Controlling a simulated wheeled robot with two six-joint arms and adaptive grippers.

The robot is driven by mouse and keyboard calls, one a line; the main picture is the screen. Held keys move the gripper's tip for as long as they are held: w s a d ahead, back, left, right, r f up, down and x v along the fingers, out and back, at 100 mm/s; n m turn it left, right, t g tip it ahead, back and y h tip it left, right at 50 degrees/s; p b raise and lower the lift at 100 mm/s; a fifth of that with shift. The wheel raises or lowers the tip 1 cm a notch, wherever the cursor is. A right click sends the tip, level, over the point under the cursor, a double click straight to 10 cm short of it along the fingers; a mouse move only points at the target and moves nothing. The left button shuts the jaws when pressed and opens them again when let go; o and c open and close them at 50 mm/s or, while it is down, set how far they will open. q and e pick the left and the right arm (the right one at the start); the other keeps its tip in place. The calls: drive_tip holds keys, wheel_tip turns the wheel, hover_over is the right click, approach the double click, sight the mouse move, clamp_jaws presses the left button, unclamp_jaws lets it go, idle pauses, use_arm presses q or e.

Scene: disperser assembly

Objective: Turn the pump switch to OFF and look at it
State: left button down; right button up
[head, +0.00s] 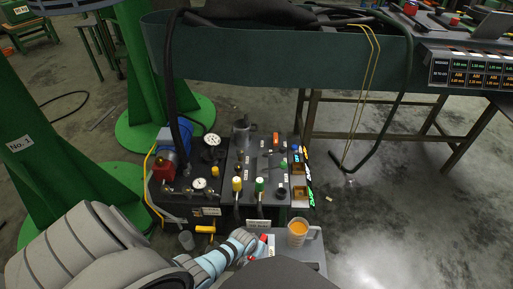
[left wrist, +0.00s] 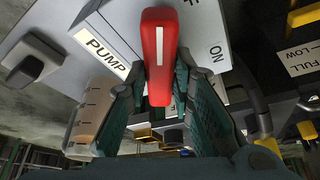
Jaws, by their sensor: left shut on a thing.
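The red pump switch handle (left wrist: 159,50) has a white line and fills the middle of the left wrist view. It sits on a light grey panel (left wrist: 215,20) beside a PUMP label (left wrist: 102,49). The ON mark (left wrist: 216,54) is to its right; letters at the top edge are cut off and hard to read. The white line runs up and down in the picture, not towards ON. My left gripper (left wrist: 158,88) is shut on the handle, a finger on each side. In the head view, my left gripper (head: 255,243) is at the small red handle (head: 264,239). My right gripper is not seen.
A beaker of orange liquid (head: 298,232) stands close right of the switch; a graduated vessel (left wrist: 90,115) shows left in the wrist view. Behind is a dark machine panel with gauges (head: 212,140) and yellow (head: 237,184) and green (head: 259,185) valve handles. Open floor lies right.

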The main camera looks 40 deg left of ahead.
use_arm(q)
drive_tip(key=n+y, duration=0.1)
drive_tip(key=n, duration=0.1)
drive_tip(key=shift+d+n, duration=0.15)
drive_tip(key=shift+n, duration=0.15)
drive_tip(key=shift+n+g+y, duration=0.4)
drive_tip(key=shift+n+y, duration=0.1)
drive_tip(key=shift+n, duration=1)
drive_tip(key=c, duration=1.4)
unclamp_jaws()
drive_tip(key=shift+r, duration=0.1)
drive_tip(key=v, duration=0.7)
